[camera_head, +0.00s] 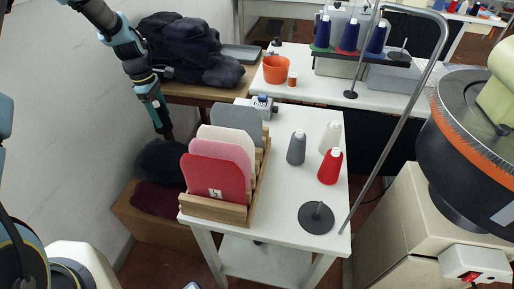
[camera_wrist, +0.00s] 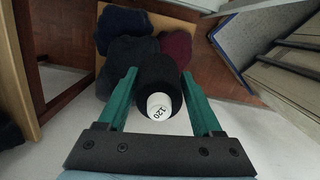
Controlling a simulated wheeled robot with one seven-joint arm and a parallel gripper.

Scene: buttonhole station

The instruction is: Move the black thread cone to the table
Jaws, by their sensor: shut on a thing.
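In the wrist view my gripper (camera_wrist: 160,85) is shut on the black thread cone (camera_wrist: 158,72), whose white top is marked 120. The cone sits between the two green fingers. In the head view my gripper (camera_head: 164,128) hangs above a box of dark cloth, left of the white table (camera_head: 270,205). The held cone cannot be told apart from the dark background there. The table carries a grey cone (camera_head: 296,148), a white cone (camera_head: 330,137) and a red cone (camera_head: 330,167).
A wooden rack (camera_head: 215,209) of coloured boards fills the table's left side. A black round stand with a spindle (camera_head: 316,218) is at the front right. A metal pole (camera_head: 398,108) rises at the right edge. The cardboard box (camera_head: 148,226) holds black and maroon cloth.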

